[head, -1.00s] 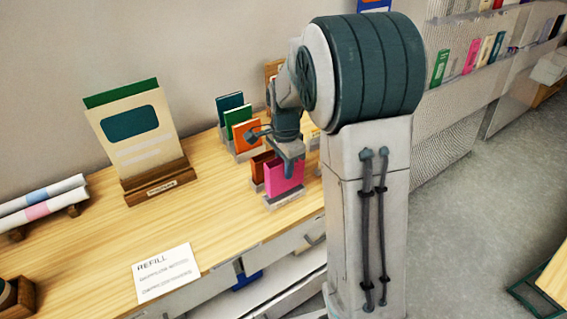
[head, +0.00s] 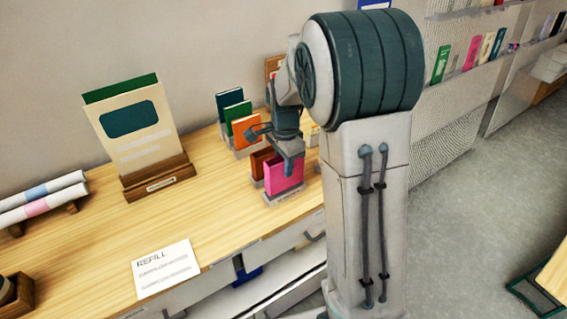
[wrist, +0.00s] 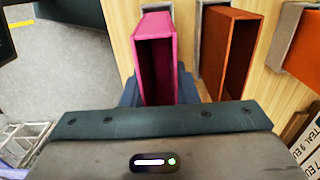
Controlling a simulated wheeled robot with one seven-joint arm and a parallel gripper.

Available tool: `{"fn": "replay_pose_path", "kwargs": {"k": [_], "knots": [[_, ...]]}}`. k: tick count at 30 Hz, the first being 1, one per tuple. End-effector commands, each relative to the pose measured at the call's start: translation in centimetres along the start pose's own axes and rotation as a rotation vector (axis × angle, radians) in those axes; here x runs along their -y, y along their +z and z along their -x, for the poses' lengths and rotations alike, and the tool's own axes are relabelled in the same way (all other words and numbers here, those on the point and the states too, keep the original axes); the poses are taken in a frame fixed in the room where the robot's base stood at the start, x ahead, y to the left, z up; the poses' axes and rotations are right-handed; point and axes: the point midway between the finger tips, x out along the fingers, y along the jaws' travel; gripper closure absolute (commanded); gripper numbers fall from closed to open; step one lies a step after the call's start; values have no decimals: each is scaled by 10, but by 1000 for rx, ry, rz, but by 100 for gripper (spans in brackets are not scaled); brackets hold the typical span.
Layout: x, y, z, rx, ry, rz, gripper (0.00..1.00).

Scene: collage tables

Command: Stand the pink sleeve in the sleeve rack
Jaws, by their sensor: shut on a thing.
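The pink sleeve (head: 283,178) stands upright in the front slot of the grey sleeve rack (head: 284,198), near the table's right edge. My gripper (head: 291,160) is above it with its fingers down, shut on the sleeve. In the wrist view the pink sleeve (wrist: 156,65) shows its open top and stands between my blue-grey fingers (wrist: 160,90). A grey rack end (wrist: 155,8) shows beyond it. The sleeve's lower part and the fingertips are partly hidden.
A brown-orange sleeve (wrist: 232,50) stands beside the pink one. Teal, green and orange (head: 246,130) sleeves stand in racks behind. A stand with a large cream card (head: 130,150) is to the left. A refill card (head: 165,268) lies in front on clear wood.

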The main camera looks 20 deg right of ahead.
Motion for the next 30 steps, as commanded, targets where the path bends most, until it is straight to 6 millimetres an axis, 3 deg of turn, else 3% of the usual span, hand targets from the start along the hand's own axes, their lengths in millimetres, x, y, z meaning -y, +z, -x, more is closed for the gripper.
{"fn": "replay_pose_path", "kwargs": {"k": [30], "knots": [[1, 0, -18, 0, 0, 1, 100]]}}
